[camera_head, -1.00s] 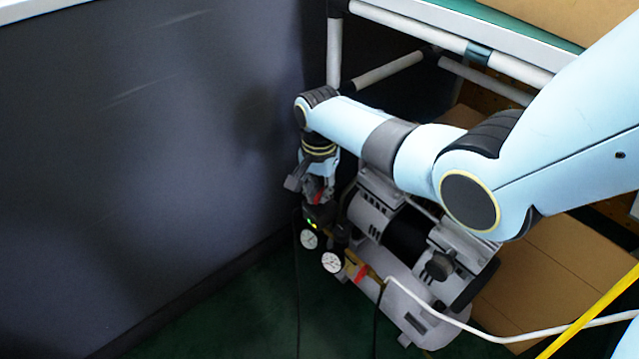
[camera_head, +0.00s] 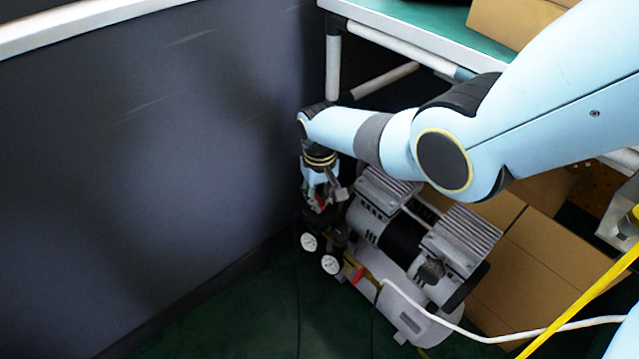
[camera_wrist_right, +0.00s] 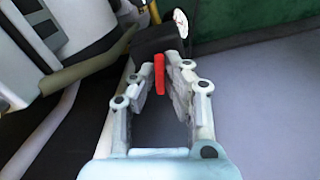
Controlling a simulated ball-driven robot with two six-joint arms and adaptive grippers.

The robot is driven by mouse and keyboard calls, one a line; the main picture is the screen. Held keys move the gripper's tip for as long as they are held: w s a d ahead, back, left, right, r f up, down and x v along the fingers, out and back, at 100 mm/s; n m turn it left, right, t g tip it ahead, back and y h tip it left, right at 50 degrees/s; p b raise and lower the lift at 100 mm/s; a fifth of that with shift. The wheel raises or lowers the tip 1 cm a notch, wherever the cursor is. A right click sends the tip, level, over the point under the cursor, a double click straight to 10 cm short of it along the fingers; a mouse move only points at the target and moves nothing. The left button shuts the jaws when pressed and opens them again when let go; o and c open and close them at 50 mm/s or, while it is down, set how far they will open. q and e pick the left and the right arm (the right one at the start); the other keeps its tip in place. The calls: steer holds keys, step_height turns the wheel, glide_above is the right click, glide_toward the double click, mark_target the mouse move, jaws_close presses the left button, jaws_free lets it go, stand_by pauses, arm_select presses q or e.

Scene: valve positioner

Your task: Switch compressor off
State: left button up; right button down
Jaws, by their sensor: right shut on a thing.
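The compressor (camera_head: 395,285), grey and black with a silver tank, stands on the floor in the head view. Its black switch box (camera_wrist_right: 155,42) carries a red switch (camera_wrist_right: 159,75), which shows between my right fingers in the wrist view. My right gripper (camera_head: 320,203) points down at the compressor's left end and is shut on the red switch. The fingers hide part of the switch box in the head view. My left gripper is not in view.
Two white gauges (camera_head: 309,242) sit just below the gripper. A dark wall panel (camera_head: 150,170) is close on the left. A table (camera_head: 410,35) stands behind, cardboard boxes (camera_head: 540,250) lie right. A white hose (camera_head: 480,337) and yellow strip (camera_head: 585,300) cross the lower right.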

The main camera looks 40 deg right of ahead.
mark_target(320, 200)
steer(key=shift+n, duration=1.6)
steer(key=c, duration=1.4)
jaws_free()
step_height(320, 200, up, 12)
